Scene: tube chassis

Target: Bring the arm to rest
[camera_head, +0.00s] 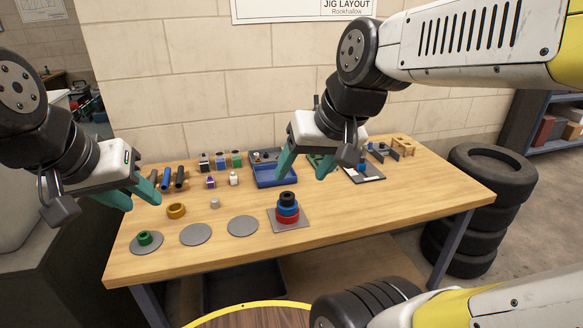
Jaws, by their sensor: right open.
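My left gripper (146,205) hangs over the left part of the wooden workbench, with its teal fingers apart and nothing seen between them. My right gripper (301,177) is over the middle of the bench, near the blue tray (276,176). Its teal fingers are spread and empty. Below it, a stack of black, blue and red rings (287,211) sits on a square grey plate (300,225). The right gripper is apart from the stack.
Stacked tyres (487,205) stand at the right. The bench's front right is clear.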

